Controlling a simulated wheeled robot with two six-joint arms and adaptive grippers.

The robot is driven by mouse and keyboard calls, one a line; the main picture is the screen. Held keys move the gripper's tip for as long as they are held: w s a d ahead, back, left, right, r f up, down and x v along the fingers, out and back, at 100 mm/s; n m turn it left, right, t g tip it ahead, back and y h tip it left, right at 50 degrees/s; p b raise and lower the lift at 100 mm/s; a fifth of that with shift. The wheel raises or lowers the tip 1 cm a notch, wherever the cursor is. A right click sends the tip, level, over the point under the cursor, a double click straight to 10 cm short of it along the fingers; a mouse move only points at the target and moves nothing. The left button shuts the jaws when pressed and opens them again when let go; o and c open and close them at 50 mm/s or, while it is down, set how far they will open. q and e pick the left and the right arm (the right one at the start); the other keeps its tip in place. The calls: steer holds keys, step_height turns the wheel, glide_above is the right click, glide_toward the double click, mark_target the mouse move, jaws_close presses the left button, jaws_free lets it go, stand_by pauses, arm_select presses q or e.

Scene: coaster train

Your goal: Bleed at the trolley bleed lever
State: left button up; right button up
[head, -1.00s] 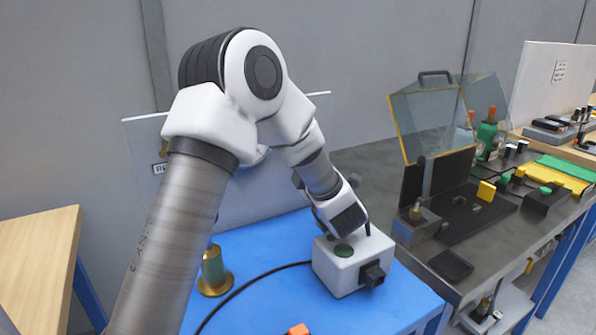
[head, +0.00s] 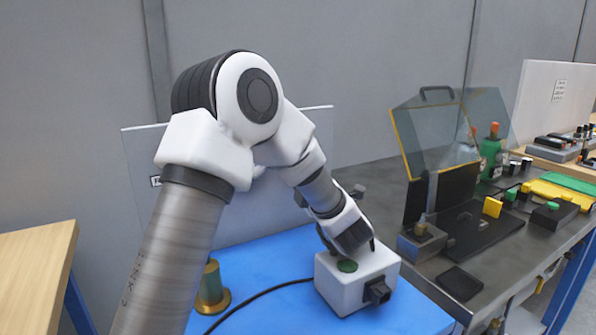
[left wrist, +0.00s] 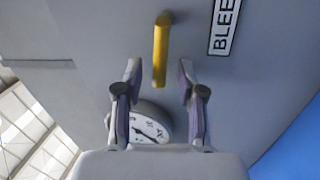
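In the left wrist view, a yellow bleed lever (left wrist: 161,48) stands out from a grey panel (left wrist: 95,35). A partly cut-off "BLEE" label (left wrist: 224,25) is to its right. My left gripper (left wrist: 160,68) is open and empty. Its two fingertips are on either side of the lever's lower end in the picture, apart from it. A round white gauge (left wrist: 150,127) shows between the fingers, partly hidden. In the head view, the panel (head: 140,148) stands behind my left arm, which hides the lever, and I cannot make out the gripper there. My right gripper is not in view.
A blue table top (head: 275,255) holds a white box (head: 345,290) with a green button, a black cable and a brass-coloured post (head: 211,290). My arm passes close over the box. A grey bench (head: 430,265) with a clear hinged cover (head: 425,135) stands at the right.

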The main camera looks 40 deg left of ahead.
arm_select(q)
step_height(320, 180, up, 10)
stand_by(0.5)
steer(key=shift+c, duration=0.3)
